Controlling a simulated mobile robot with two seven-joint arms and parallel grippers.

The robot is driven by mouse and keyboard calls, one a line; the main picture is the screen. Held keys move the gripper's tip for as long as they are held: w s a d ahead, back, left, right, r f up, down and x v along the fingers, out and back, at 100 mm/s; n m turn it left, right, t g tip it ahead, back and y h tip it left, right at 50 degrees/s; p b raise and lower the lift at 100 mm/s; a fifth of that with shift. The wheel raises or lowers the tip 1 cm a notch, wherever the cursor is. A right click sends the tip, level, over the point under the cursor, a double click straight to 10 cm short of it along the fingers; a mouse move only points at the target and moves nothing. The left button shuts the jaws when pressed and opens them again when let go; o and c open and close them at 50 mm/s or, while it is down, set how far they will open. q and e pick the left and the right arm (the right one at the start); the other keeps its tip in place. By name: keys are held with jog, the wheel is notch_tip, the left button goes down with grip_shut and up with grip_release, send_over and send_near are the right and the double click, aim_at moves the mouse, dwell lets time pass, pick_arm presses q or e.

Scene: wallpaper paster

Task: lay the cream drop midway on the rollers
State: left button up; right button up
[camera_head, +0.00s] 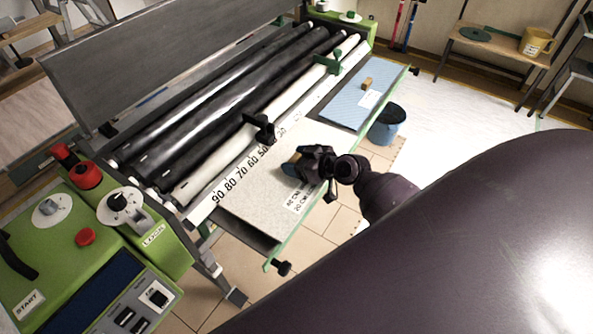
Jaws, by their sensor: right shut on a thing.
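The cream drop (262,198) is a pale speckled sheet lying on the front shelf of the pasting machine, with a printed white label near its right edge. My right gripper (294,168) is over its upper right part, shut on a small wooden block that appears to be the drop's grip. The fingers hide most of that block. The rollers, dark ones (235,78) and a cream one (228,152) in front, lie in the machine behind the drop. My left gripper is not in view.
A number scale (243,172) runs along the rollers' front edge, with a black stop (261,127) and a green stop (328,62). A blue drop (345,101) with a wooden block (367,83) lies farther right. The green control box (110,255) stands at left. A blue bucket (386,124) is beyond.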

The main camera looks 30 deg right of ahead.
jog(key=shift+f+b, duration=0.5)
jog(key=shift+f, duration=1.45)
jog(key=o, duration=1)
jog(key=shift+f, duration=0.15)
